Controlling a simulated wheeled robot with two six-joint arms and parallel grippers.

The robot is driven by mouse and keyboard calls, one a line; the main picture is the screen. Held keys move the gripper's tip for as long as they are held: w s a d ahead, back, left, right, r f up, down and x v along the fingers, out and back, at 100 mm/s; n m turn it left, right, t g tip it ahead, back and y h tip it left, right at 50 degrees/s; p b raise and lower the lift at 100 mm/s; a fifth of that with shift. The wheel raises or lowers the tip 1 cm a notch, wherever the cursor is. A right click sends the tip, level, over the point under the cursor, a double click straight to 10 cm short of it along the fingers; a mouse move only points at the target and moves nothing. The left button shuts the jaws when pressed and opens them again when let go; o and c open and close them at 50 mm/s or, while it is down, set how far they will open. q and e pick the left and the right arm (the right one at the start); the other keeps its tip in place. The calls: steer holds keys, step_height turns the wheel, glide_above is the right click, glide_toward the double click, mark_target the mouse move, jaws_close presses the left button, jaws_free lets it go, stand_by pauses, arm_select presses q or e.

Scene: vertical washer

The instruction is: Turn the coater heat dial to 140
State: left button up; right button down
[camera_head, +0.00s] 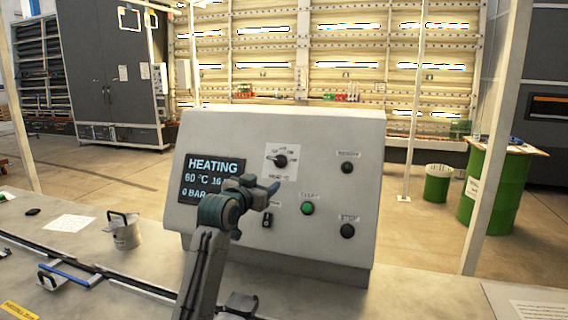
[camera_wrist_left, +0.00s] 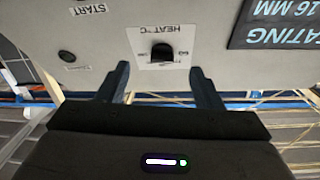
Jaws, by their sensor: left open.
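The heat dial (camera_head: 281,161) is a black knob on a white square plate, on the sloped front of a grey control box (camera_head: 330,130). Its pointer setting is too small to read. The display (camera_head: 212,177) reads HEATING, 60 °C and 0 BAR, partly covered by my arm. My left gripper (camera_head: 268,188) is in front of the panel, just below the dial in the head view. In the left wrist view, upside down, the dial (camera_wrist_left: 162,52) lies ahead between the two spread fingers (camera_wrist_left: 162,80), which look empty. My right gripper is not in view.
A green button (camera_head: 307,208), a black knob (camera_head: 347,167), another black knob (camera_head: 347,231) and a small switch (camera_head: 267,220) sit around the dial.

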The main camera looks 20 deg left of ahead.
mark_target(278, 160)
arm_select(q)
steer(key=w+r+p, duration=0.1)
steer(key=w, duration=0.2)
steer(key=w+r+p, duration=0.1)
steer(key=w, duration=0.2)
steer(key=w+d+r+p, duration=0.1)
steer(key=w+p, duration=0.1)
steer(key=w, duration=0.1)
steer(key=shift+w+r, duration=0.1)
steer(key=shift+w, duration=0.15)
steer(key=shift+w+t, duration=0.3)
steer(key=shift+w, duration=0.4)
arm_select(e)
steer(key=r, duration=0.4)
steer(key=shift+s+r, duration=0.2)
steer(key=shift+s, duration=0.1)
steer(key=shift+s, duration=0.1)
arm_select(q)
steer(key=c, duration=1)
steer(key=shift+f, duration=0.2)
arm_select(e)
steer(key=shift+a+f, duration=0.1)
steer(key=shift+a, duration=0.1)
